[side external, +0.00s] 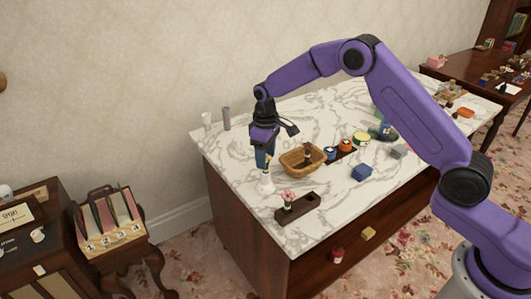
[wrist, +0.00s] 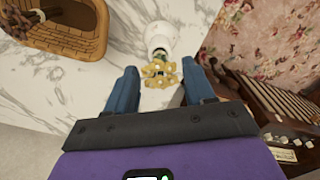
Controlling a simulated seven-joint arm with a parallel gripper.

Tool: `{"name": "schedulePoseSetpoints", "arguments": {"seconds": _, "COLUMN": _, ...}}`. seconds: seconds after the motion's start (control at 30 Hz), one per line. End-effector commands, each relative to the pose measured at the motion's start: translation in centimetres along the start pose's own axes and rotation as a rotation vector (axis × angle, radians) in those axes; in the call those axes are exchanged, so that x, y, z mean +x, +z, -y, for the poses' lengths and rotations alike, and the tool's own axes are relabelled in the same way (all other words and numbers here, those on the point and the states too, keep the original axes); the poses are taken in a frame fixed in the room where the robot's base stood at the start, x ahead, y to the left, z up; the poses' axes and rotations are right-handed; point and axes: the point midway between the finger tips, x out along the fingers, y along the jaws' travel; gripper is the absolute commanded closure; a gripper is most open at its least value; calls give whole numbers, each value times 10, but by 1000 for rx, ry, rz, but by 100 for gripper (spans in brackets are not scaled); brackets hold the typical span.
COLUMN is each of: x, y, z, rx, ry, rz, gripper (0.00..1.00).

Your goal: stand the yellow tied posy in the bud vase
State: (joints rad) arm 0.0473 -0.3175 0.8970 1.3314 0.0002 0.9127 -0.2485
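The yellow tied posy (wrist: 160,72) shows in the wrist view as a small cluster of yellow blooms, with a dark green part at the mouth of the white bud vase (wrist: 160,38). It appears to stand in the vase, stem down. In the side view the white vase (side external: 266,187) stands upright on the marble top, directly below my gripper (side external: 265,166). In the wrist view my gripper (wrist: 160,78) has its blue fingers wide apart, one on each side of the blooms, with gaps visible. How deep the stem sits is hidden.
A wicker basket (side external: 303,159) with a brown bundle is close to the right of the gripper. A dark wooden block (side external: 298,207) with a pink posy (side external: 288,195) is near the front edge.

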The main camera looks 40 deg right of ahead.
Motion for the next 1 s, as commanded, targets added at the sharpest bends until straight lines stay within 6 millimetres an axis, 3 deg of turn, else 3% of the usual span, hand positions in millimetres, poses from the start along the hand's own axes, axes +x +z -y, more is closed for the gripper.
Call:
{"name": "schedulePoseSetpoints", "arguments": {"seconds": 0.07, "x": 0, "y": 0, "z": 0, "rx": 0, "ry": 0, "rz": 0, "gripper": 25}}
{"name": "schedulePoseSetpoints", "arguments": {"seconds": 0.47, "x": -8, "y": -1, "z": 0, "rx": 0, "ry": 1, "rz": -2, "gripper": 25}}
{"name": "schedulePoseSetpoints", "arguments": {"seconds": 0.67, "x": -41, "y": -1, "z": 0, "rx": 0, "ry": 1, "rz": -6, "gripper": 25}}
{"name": "schedulePoseSetpoints", "arguments": {"seconds": 1.0, "x": -113, "y": -1, "z": 0, "rx": -1, "ry": 2, "rz": -6, "gripper": 25}}
